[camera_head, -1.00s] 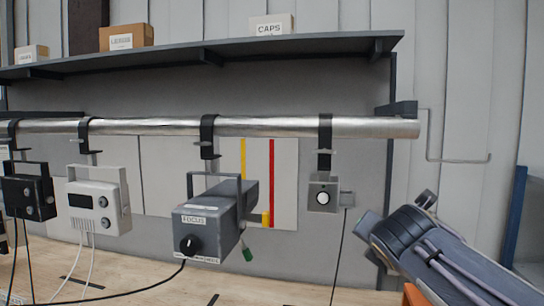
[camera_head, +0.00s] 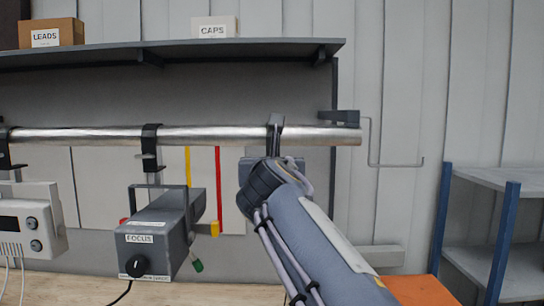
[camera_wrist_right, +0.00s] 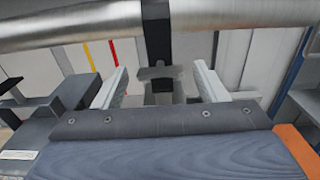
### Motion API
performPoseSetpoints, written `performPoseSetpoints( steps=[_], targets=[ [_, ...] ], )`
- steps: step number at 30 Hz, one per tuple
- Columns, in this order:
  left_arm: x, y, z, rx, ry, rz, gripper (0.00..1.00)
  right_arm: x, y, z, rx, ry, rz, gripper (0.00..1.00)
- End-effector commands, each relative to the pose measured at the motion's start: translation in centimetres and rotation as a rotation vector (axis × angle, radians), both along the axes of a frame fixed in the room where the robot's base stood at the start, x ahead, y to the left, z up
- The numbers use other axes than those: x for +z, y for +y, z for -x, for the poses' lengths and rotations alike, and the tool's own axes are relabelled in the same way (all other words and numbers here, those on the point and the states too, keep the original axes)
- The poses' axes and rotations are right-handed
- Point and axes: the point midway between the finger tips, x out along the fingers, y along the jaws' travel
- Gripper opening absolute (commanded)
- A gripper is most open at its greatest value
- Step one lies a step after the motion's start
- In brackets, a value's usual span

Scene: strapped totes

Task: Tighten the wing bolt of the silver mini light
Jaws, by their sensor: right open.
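The silver mini light hangs from the right end of the pipe (camera_head: 220,135) by a black clamp (camera_head: 275,132), which also shows in the right wrist view (camera_wrist_right: 156,38). In the head view, my right arm hides the light's body. In the right wrist view, a flat grey piece that looks like the wing bolt (camera_wrist_right: 165,73) sits below the clamp strap. My right gripper (camera_wrist_right: 161,70) is open, with one finger on each side of this piece and visible gaps. Its own body hides most of what lies below. My left gripper is not in view.
The grey FOCUS lamp (camera_head: 150,235) hangs left of my right arm, and a white box with knobs (camera_head: 30,225) hangs farther left. A shelf (camera_head: 180,52) runs above the pipe. A blue-post rack (camera_head: 497,245) stands at the right.

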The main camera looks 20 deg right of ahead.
Motion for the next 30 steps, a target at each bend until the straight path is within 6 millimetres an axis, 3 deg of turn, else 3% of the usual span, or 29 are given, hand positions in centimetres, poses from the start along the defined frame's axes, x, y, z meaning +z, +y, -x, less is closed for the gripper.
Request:
performPoseSetpoints(
  steps=[9, 19, 30],
  targets=[
    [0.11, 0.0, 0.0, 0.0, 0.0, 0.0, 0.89, -0.05, -0.07, -0.3, 0.001, 0.0, -0.001, 0.64],
    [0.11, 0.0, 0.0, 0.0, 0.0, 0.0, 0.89, -0.05, -0.07, -0.28, 0.001, 0.0, -0.001, 0.21],
    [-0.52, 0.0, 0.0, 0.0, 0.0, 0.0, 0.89, -0.17, -0.09, -0.28, 0.002, -0.019, -0.063, 0.2]
  ],
)
